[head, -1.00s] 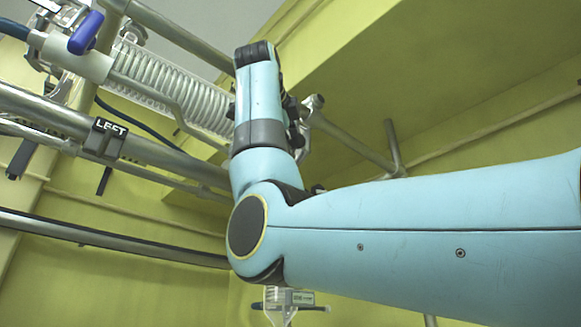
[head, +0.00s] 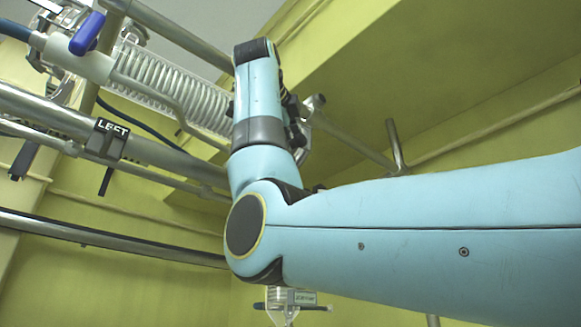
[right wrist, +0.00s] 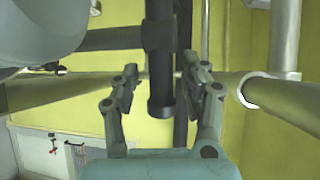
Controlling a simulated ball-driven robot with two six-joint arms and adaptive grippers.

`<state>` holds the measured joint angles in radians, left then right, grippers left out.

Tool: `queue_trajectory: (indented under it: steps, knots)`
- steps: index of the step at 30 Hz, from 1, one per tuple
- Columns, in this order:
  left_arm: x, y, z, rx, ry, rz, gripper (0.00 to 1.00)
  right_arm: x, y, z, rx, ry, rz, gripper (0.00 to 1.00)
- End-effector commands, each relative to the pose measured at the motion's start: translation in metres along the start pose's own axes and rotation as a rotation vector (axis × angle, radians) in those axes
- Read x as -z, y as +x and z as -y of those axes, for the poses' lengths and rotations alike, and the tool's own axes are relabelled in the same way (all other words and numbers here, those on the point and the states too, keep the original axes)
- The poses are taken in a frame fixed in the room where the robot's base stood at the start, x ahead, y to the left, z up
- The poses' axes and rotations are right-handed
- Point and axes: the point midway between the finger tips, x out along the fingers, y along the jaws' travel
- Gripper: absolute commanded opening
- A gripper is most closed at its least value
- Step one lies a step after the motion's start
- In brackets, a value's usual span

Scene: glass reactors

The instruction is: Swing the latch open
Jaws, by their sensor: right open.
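My right gripper (right wrist: 163,88) is open in the right wrist view, with one finger on each side of a dark bar with a rounded end (right wrist: 161,70). The bar hangs between the fingers, and I see no clear contact. I cannot tell for sure whether this bar is the latch. In the head view my right arm crosses from the right and largely hides the gripper and whatever is in front of it. My left gripper is not in view.
In the head view, metal rails (head: 160,152) with a clip marked LEFT (head: 107,138), a coiled glass condenser (head: 165,80) and a blue valve handle (head: 87,34) lie left of my arm. In the right wrist view, a pale pipe (right wrist: 284,40) stands on the right.

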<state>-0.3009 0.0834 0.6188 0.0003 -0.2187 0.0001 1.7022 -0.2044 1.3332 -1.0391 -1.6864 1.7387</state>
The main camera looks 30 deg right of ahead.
Motion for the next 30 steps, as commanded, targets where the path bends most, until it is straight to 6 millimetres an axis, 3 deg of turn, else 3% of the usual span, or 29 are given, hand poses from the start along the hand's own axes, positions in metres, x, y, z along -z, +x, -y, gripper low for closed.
queue_trajectory:
  steps: [6,12,30]
  knots:
    - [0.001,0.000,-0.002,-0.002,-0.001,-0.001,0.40,-0.002,-0.039,-0.001,0.000,0.000,0.006,0.46]
    - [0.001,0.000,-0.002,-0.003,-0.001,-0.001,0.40,-0.002,-0.063,-0.001,-0.002,-0.002,0.003,0.46]
    - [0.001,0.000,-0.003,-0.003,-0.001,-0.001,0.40,-0.001,-0.067,-0.001,-0.002,-0.002,0.001,0.46]
